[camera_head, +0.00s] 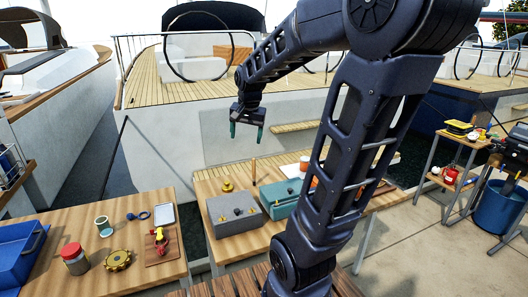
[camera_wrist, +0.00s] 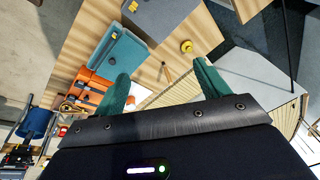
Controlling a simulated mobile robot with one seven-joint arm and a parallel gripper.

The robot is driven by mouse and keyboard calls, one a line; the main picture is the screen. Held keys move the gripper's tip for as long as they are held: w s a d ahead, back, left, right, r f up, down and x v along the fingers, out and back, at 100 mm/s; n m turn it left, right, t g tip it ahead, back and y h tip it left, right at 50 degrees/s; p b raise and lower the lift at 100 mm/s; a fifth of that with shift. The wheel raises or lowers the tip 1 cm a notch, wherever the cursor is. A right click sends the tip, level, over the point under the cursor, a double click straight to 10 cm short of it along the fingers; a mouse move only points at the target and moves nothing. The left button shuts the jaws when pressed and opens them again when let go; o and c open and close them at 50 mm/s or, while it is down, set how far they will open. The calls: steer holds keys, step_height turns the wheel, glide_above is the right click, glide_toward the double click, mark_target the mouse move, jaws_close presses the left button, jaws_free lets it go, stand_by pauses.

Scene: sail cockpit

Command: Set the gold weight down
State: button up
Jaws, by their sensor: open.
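The gold weight (camera_head: 227,187) stands upright on the wooden table (camera_head: 205,190), just behind the grey box (camera_head: 235,213). In the wrist view the gold weight (camera_wrist: 186,47) shows as a round, gold-yellow piece on bare wood beside the grey box (camera_wrist: 160,18). My gripper (camera_head: 247,132) is open and empty, its green fingers pointing down, well above the table and a little right of the weight in the head view. In the wrist view the gripper (camera_wrist: 163,78) has nothing between its fingers, and the weight lies beyond the fingertips.
A thin wooden peg (camera_head: 253,171) stands upright right of the weight. A teal box (camera_head: 283,196) sits right of the grey box. The left table (camera_head: 100,215) holds a blue bin (camera_head: 20,245), a red-lidded jar (camera_head: 74,259) and a gold gear (camera_head: 118,260). A boat lies behind.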

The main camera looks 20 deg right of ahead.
steer(key=s+n+t, duration=0.1)
steer(key=s+n, duration=0.5)
steer(key=s, duration=0.9)
steer(key=shift+s+r+n+t, duration=0.25)
steer(key=shift+n+t, duration=0.05)
steer(key=shift+d, duration=0.1)
